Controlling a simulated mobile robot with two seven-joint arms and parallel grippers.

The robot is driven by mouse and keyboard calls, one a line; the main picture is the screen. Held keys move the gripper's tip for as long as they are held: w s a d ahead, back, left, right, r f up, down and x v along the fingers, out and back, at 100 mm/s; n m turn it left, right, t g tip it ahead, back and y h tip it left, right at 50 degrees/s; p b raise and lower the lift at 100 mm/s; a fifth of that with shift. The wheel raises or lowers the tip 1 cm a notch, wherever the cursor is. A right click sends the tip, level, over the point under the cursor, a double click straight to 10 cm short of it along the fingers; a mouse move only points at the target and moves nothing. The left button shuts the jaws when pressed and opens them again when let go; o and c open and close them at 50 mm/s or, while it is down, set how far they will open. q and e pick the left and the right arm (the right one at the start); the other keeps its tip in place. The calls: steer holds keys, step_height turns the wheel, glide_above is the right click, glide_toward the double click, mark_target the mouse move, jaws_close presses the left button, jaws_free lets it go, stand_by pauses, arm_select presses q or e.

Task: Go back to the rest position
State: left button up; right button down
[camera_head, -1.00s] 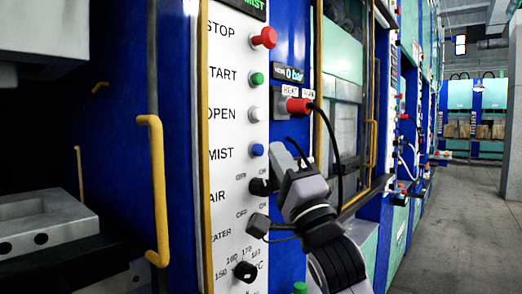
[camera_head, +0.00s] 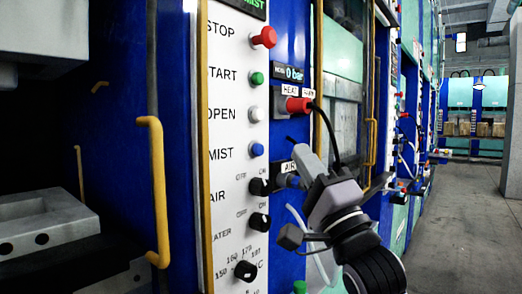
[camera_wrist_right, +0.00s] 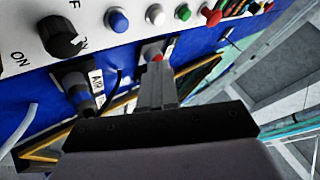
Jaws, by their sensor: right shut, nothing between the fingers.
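My right gripper (camera_head: 300,153) is shut and empty, in front of the blue strip to the right of the white control panel (camera_head: 224,130). It stands apart from the panel's knobs. In the right wrist view its closed fingers (camera_wrist_right: 156,84) point towards the blue press front, with nothing between them. The black AIR knob (camera_head: 260,186) and HEATER knob (camera_head: 259,221) are uncovered in the head view. The AIR connector (camera_head: 290,181) is partly beside my gripper; it also shows in the wrist view (camera_wrist_right: 78,90). My left gripper is not in view.
A red HEAT plug (camera_head: 297,105) with a black cable hangs close above my right gripper. A yellow handle (camera_head: 157,190) sticks out at left, near the open press (camera_head: 40,225). More presses line the right; the grey floor (camera_head: 460,230) there is clear.

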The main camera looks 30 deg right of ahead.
stand_by(0.5)
steer(key=s+a+f+n+g, duration=0.15)
steer(key=f+n+g, duration=0.35)
steer(key=f, duration=1.1)
steer(key=a+f+n+g, duration=0.25)
steer(key=f+g, duration=0.45)
steer(key=f, duration=0.9)
steer(key=s+a+f+n+g, duration=0.3)
steer(key=s+f+n+g, duration=0.8)
steer(key=s+f, duration=0.95)
steer(key=w+a+f+t+y+p, duration=0.2)
steer(key=w+a+f+t, duration=0.1)
steer(key=t, duration=0.4)
steer(key=shift+w+f+y+p, duration=0.35)
steer(key=shift+w+f, duration=0.55)
steer(key=shift+w, duration=0.4)
